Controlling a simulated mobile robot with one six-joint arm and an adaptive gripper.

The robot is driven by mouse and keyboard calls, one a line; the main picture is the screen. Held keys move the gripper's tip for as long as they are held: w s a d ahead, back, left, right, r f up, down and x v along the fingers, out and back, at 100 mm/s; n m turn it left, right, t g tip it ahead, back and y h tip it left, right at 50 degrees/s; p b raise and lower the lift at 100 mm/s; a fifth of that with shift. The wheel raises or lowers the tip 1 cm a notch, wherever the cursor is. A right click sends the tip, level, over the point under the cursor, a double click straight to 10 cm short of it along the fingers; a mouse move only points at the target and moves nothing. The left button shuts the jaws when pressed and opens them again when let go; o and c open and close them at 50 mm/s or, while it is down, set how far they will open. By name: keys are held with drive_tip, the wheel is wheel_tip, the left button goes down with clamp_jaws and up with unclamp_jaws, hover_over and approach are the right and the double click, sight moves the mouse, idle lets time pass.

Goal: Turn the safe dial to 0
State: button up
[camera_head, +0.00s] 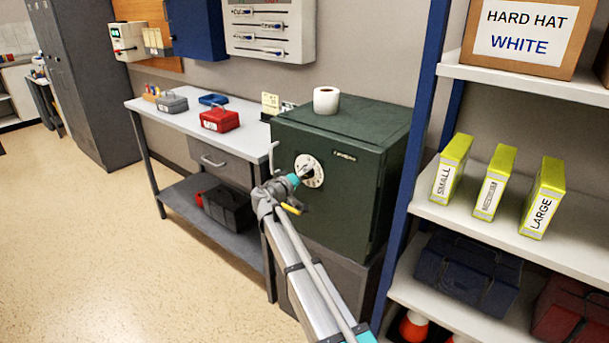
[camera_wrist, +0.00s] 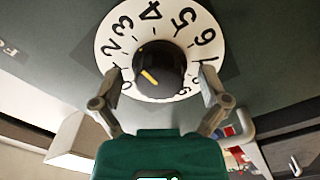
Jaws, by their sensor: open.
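The dark green safe (camera_head: 330,185) stands under the wall. Its white numbered dial (camera_head: 314,176) is on the front, partly covered by my gripper (camera_head: 296,179). In the wrist view the dial (camera_wrist: 110,38) has a black centre knob (camera_wrist: 160,62) with a yellow mark at its lower left. I cannot tell exactly which number the mark points to. The digits 2 to 6 read clearly around the top; the lower ones are partly hidden. My gripper (camera_wrist: 161,73) is open, its fingers on either side of the knob, with gaps visible.
A toilet roll (camera_head: 326,100) stands on the safe. A workbench (camera_head: 180,119) with a red box (camera_head: 220,119) is to the left. A shelf unit with a blue post (camera_head: 418,140) stands close on the right. The floor (camera_head: 110,240) at left is clear.

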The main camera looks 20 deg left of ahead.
drive_tip(key=c, duration=1.2)
drive_tip(key=shift+o, duration=0.2)
drive_tip(key=shift+n, duration=0.4)
drive_tip(key=n, duration=0.8)
drive_tip(key=shift+n, duration=0.4)
drive_tip(key=n, duration=0.8)
drive_tip(key=shift+n, duration=0.4)
